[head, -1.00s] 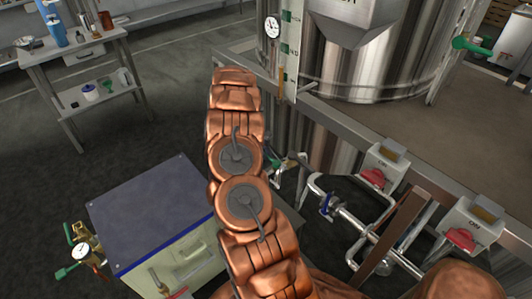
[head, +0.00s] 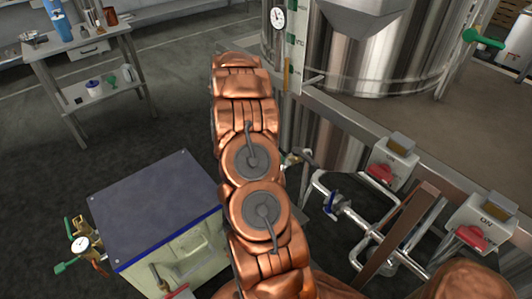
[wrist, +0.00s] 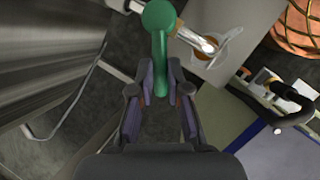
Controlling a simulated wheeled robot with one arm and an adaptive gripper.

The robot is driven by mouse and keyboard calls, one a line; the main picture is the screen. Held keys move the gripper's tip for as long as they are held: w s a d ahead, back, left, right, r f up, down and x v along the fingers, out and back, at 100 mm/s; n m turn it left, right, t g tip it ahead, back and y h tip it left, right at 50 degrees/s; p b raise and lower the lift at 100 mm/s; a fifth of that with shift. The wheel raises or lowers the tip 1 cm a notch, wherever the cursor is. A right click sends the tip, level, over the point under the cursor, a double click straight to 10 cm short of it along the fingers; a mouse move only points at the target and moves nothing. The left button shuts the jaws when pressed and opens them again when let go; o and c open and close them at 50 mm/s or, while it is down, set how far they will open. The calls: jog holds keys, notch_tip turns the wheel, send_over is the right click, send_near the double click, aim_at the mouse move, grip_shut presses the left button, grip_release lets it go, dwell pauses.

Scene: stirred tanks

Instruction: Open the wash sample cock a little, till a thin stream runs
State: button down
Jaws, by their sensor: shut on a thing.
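In the wrist view, a green lever handle (wrist: 160,50) with a round knob comes down from the top between my fingers. I take it as the handle of the sample cock. My gripper (wrist: 161,92) is shut on its lower end. I cannot make out a stream there. In the head view, my copper arm hides the gripper and most of the cock.
A blue-topped box (head: 155,205) stands left of my arm, with a gauge and green-handled valve (head: 80,245) on its left. The steel tank (head: 375,60) rises behind a metal kerb. Pipes with a blue handle (head: 330,203) and red-switched boxes (head: 382,172) crowd the right. A bench (head: 80,55) stands far left.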

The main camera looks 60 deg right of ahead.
jog(key=c, duration=1.1)
grip_release()
jog(key=shift+c, duration=0.2)
jog(key=v, duration=1.2)
jog(key=shift+a, duration=0.1)
